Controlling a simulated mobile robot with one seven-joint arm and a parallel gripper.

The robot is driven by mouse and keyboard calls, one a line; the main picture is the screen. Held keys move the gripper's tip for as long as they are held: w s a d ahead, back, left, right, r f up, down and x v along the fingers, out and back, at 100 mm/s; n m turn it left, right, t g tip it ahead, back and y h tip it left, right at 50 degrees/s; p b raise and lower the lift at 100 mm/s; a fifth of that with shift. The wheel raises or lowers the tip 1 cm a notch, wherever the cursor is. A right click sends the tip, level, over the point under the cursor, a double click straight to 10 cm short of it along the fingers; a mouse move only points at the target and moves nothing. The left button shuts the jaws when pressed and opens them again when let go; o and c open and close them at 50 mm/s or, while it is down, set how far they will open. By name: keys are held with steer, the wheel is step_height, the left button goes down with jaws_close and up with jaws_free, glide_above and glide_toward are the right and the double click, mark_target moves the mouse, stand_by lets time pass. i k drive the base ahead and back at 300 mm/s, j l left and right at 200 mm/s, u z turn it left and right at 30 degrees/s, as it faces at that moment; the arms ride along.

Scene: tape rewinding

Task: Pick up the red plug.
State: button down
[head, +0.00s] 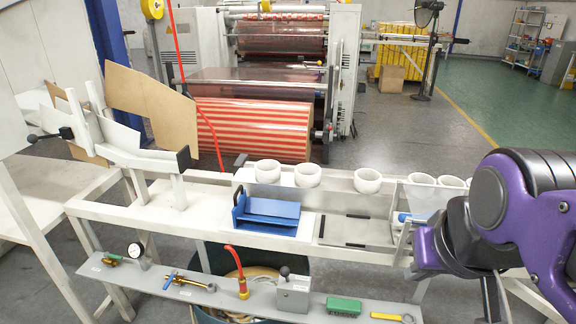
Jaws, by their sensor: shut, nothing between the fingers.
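A red plug-like piece (236,265) with a curved top stands on a red and yellow base on the narrow grey shelf at the lower middle. My gripper (403,245) is at the right, at the end of my purple arm, over the right part of the white frame. It is shut with nothing seen in it. It is apart from the red piece, up and to the right of it. Its fingertips are small and partly hidden by the arm.
The shelf (140,283) also carries a gauge, brass valves, a grey box (293,293) with a lever, and a green block (343,306). Above it, the white frame holds a blue tray (267,213) and several white rings. A round bin stands behind the shelf.

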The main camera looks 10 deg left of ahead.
mark_target(242, 282)
steer(key=j+z, duration=0.1)
steer(key=j, duration=1.2)
steer(key=k+j, duration=0.15)
steer(key=j, duration=1.1)
steer(key=i+z, duration=0.05)
